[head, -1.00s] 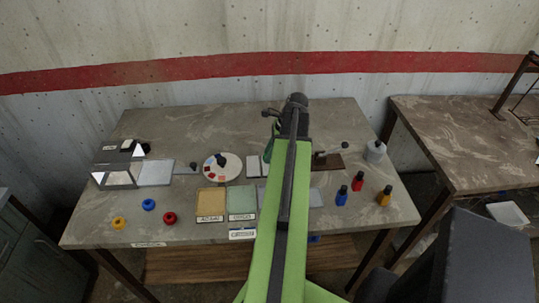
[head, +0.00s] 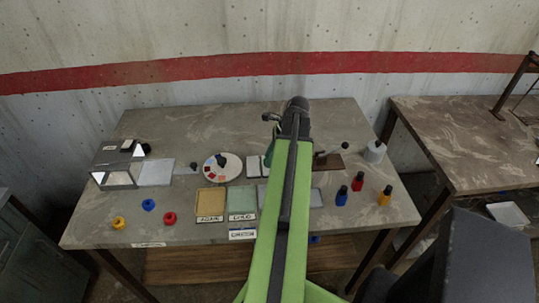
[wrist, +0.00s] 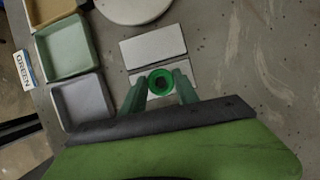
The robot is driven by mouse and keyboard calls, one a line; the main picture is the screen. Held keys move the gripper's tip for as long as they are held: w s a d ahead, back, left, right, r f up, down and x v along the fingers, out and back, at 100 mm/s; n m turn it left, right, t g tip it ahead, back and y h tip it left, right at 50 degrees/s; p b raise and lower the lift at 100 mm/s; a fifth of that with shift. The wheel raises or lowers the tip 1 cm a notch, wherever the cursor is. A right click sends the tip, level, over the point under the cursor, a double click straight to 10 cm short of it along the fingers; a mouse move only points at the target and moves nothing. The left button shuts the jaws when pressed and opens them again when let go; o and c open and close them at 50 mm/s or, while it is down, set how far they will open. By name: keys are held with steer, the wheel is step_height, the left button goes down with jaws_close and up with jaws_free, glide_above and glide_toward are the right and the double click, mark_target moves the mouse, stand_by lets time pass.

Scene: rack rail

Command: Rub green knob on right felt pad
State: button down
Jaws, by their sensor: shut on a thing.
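My gripper (wrist: 160,86) is shut on the green knob (wrist: 161,76), a round ring-like piece with a dark centre, between its two green fingers. In the wrist view the knob is over the right felt pad (wrist: 183,76), the lower of two pale rectangles, and hides part of it. I cannot tell whether the knob touches it. The left felt pad (wrist: 153,47) lies beside it, clear of the gripper. In the head view my arm hides the knob and part of the right pad; the left pad (head: 252,167) shows.
Yellow (head: 210,200), green (head: 241,198) and grey trays lie nearer the front. A round palette (head: 232,165) is left of the pads.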

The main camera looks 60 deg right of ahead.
steer(key=shift+s+a, duration=0.85)
steer(key=shift+a, duration=0.3)
steer(key=shift+d, duration=0.15)
steer(key=shift+w+d, duration=0.45)
steer(key=shift+d, duration=0.1)
steer(key=shift+w+d, duration=0.8)
steer(key=shift+d, duration=0.3)
steer(key=shift+w+d, duration=0.1)
steer(key=shift+w+d, duration=0.3)
steer(key=shift+d, duration=0.15)
